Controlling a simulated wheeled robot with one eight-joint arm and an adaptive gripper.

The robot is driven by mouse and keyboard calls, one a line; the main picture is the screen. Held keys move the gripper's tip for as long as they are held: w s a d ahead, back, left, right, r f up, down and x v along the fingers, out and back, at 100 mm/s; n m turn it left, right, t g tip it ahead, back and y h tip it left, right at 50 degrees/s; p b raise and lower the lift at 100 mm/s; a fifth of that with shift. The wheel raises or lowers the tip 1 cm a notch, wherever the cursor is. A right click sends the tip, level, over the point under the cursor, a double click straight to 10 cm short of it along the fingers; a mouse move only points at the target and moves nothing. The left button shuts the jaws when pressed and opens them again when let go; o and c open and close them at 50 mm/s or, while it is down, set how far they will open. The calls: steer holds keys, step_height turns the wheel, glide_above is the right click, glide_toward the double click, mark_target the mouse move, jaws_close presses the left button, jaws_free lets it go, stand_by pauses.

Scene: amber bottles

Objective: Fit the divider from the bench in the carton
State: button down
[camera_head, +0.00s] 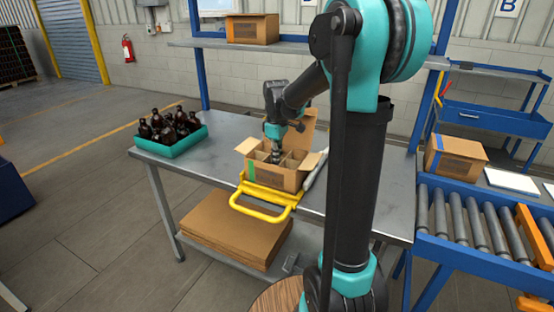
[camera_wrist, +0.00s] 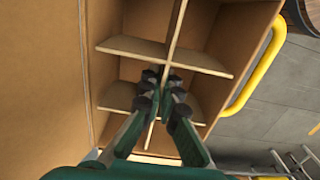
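The open cardboard carton (camera_head: 268,180) stands on the steel bench with its flaps spread. The divider (camera_head: 294,160), a crossed cardboard grid, is inside the carton's walls; its panels (camera_wrist: 208,62) split the inside into several cells. It looks upright and roughly level with the rim; whether it touches the carton floor is hidden. My gripper (camera_head: 276,156) points down into the carton from above. In the wrist view its fingertips (camera_wrist: 163,82) are close together on both sides of the divider's middle panel and appear to pinch it near the crossing.
A teal tray (camera_head: 178,147) of amber bottles (camera_head: 167,130) stands at the bench's left end. A yellow tubular frame (camera_head: 262,213) sits at the carton's front. Flat cardboard (camera_head: 235,225) lies on the lower shelf. A roller conveyor (camera_head: 480,220) with another carton (camera_head: 455,158) is at right.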

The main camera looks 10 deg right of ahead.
steer(key=shift+f, duration=0.25)
steer(key=shift+f, duration=0.35)
steer(key=shift+f, duration=1.05)
steer(key=c, duration=1.6)
jaws_free()
steer(key=shift+c, duration=0.2)
steer(key=shift+r, duration=0.1)
step_height(320, 180, up, 12)
steer(key=shift+f, duration=0.1)
